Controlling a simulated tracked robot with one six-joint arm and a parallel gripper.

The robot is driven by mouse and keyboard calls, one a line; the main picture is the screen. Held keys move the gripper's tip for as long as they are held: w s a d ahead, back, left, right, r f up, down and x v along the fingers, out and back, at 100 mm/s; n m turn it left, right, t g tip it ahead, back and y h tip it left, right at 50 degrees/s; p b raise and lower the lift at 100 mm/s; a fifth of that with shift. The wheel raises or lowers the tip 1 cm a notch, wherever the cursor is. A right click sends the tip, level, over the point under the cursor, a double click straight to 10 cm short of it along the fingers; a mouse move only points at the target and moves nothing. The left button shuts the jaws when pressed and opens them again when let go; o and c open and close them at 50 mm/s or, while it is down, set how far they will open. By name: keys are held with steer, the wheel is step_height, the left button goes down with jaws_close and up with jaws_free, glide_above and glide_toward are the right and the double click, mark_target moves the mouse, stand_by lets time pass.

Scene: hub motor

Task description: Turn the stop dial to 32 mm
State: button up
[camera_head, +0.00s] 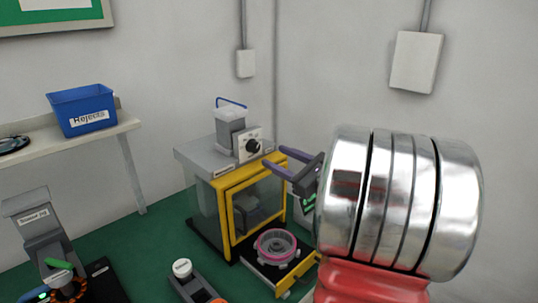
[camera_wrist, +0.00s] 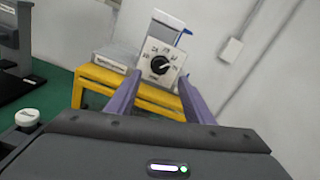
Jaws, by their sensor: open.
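The stop dial is a black knob (camera_head: 253,146) on a white scale plate on top of the yellow-framed machine (camera_head: 233,208). In the wrist view the dial (camera_wrist: 159,65) faces me, with numbers around it too small to read surely. Its pointer setting cannot be told. My gripper (camera_head: 276,160) is open and empty, its two purple fingers pointing toward the machine. In the wrist view my gripper (camera_wrist: 152,86) has one finger on each side below the dial, apart from it.
A drawer with a pink-ringed round part (camera_head: 277,244) sticks out at the machine's front. A blue Rejects bin (camera_head: 84,109) stands on a shelf at left. A grey fixture (camera_head: 38,232) and a white-capped button post (camera_head: 183,268) stand on the green surface. A wall box (camera_head: 416,62) hangs at right.

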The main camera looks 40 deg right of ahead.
steer(key=s, duration=0.6)
stand_by(0.6)
steer(key=w+a+f+n+g+y, duration=0.1)
steer(key=a+f+n+g+y, duration=0.2)
steer(key=a, duration=0.6)
steer(key=w+a+f+n+g+y, duration=0.1)
steer(key=a+n+g, duration=0.1)
steer(key=a+n, duration=0.45)
steer(key=a+f+n+g+y, duration=0.1)
steer(key=a+n+g+y, duration=0.15)
steer(key=a, duration=0.85)
steer(key=s+a+f+n+g+h, duration=0.2)
steer(key=s+a+n, duration=0.3)
steer(key=n, duration=0.5)
steer(key=s+a+f+n+g+h, duration=0.2)
steer(key=s+a+n+h, duration=0.3)
steer(key=n, duration=0.5)
steer(key=shift+s+a+n+g, duration=0.35)
steer(key=shift+s+g, duration=0.1)
steer(key=shift+s, duration=0.55)
